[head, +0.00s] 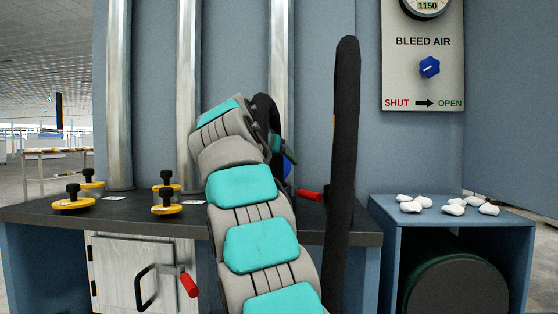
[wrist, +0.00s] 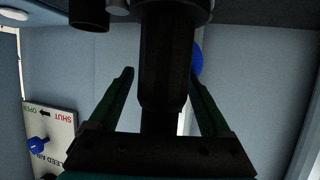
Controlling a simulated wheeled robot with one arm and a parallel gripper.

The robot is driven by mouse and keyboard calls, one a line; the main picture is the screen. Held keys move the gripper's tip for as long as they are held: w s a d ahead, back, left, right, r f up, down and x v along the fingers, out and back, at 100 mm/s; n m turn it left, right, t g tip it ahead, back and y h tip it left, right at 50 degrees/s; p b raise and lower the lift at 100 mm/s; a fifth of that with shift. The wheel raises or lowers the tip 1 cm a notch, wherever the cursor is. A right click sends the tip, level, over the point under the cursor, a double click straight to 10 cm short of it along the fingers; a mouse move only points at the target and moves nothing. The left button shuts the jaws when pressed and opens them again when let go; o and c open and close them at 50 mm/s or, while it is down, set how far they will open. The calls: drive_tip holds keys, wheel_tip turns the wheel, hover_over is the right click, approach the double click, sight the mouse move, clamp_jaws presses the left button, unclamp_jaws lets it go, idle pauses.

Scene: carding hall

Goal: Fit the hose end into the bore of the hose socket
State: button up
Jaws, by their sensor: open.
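A thick black hose (head: 345,130) rises upright to the right of my arm in the head view. My gripper (head: 289,155) is at the back of the bench, partly hidden by my arm. In the wrist view my gripper (wrist: 162,75) has its green fingers apart. A dark stepped cylinder (wrist: 165,75), which looks like the hose end, stands between them with a gap on each side. The hose socket cannot be made out clearly, so I cannot tell whether the cylinder sits in its bore. A blue round part (head: 287,168) shows behind my gripper.
The dark bench top (head: 130,209) carries yellow discs with black knobs (head: 167,208) at left. A red handle (head: 308,194) sticks out near the hose. A blue cabinet (head: 520,222) with white lumps (head: 411,207) stands at right, below the bleed air panel (head: 400,75). Metal pipes (head: 119,90) rise behind.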

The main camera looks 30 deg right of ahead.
drive_tip(key=v, duration=0.7)
drive_tip(key=shift+s+a+r, duration=0.2)
drive_tip(key=shift+a, duration=0.1)
